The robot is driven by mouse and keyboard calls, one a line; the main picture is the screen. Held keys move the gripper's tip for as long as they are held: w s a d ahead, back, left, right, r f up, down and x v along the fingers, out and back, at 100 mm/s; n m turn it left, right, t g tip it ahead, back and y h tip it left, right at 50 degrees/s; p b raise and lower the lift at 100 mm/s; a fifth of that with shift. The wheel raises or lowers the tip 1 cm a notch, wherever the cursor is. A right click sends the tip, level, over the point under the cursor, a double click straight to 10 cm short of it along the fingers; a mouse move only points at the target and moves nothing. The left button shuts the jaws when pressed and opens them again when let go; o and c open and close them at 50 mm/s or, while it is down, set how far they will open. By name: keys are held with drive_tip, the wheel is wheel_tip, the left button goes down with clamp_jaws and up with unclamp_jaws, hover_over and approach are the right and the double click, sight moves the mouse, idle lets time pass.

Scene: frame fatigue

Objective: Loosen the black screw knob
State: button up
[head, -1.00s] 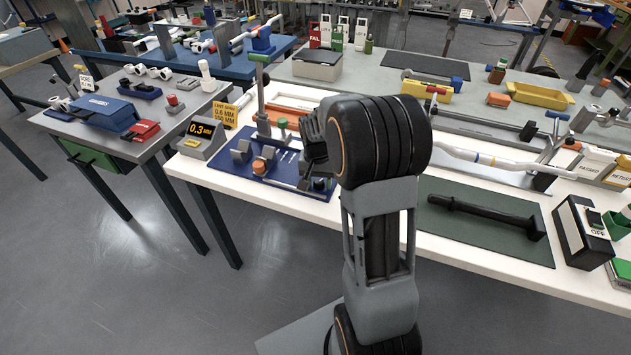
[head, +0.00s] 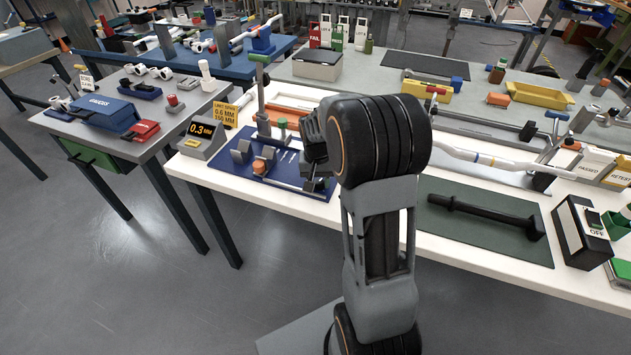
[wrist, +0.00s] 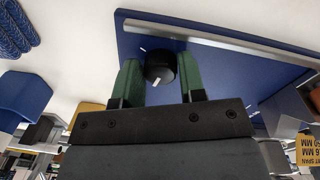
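The black screw knob (wrist: 160,67), with a white mark on its face, shows in the wrist view in front of a blue panel (wrist: 215,70). My gripper (wrist: 161,72) has one green finger on each side of it. The finger edges lie against the knob's sides with no clear gap, so it looks shut on the knob. In the head view, my arm and wrist hide the fingertips and most of what is beside them. My wrist end sits low at the right edge of the blue board (head: 225,165).
On the blue board, grey blocks and an orange-capped part (head: 260,167) stand left of my wrist. A gauge reading 0.3 (head: 203,130) stands further left. A black bar (head: 485,215) lies on a green mat (head: 450,240) to the right. A switch box (head: 582,232) stands beyond it.

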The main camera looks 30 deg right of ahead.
drive_tip(key=o, duration=0.4)
drive_tip(key=shift+c, duration=0.2)
drive_tip(key=shift+r, duration=0.15)
wheel_tip(320, 180, up, 14)
drive_tip(key=p, duration=0.1)
drive_tip(key=shift+w+a+f, duration=0.2)
drive_tip(key=shift+a, duration=0.1)
